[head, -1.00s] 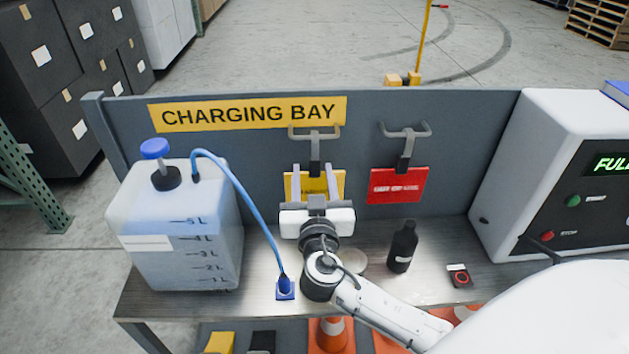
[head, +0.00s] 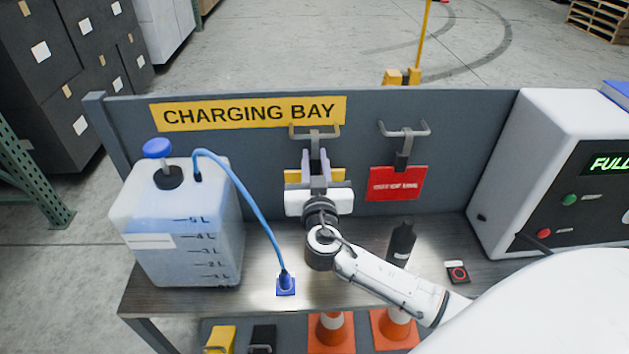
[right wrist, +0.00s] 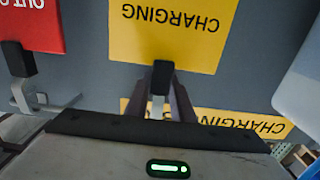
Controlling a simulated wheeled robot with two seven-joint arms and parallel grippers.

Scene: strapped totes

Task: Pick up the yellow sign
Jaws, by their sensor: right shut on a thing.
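The yellow sign (head: 334,176) hangs below a grey double hook (head: 314,135) on the dark panel, largely hidden behind my right gripper (head: 316,160). In the right wrist view the sign (right wrist: 190,35) appears upside down and reads "CHARGING". The gripper's fingers (right wrist: 160,105) are drawn together around the dark clip (right wrist: 162,75) at the sign's upper edge, and the gripper is shut on it. Exactly where the finger pads touch is hidden. My left gripper is not in view.
A red sign (head: 395,184) hangs from another hook (head: 404,130) to the right. On the bench stand a white jug (head: 180,235) with a blue hose, a dark bottle (head: 402,240) behind my arm, and a white charger box (head: 545,150). Cones (head: 330,330) sit below.

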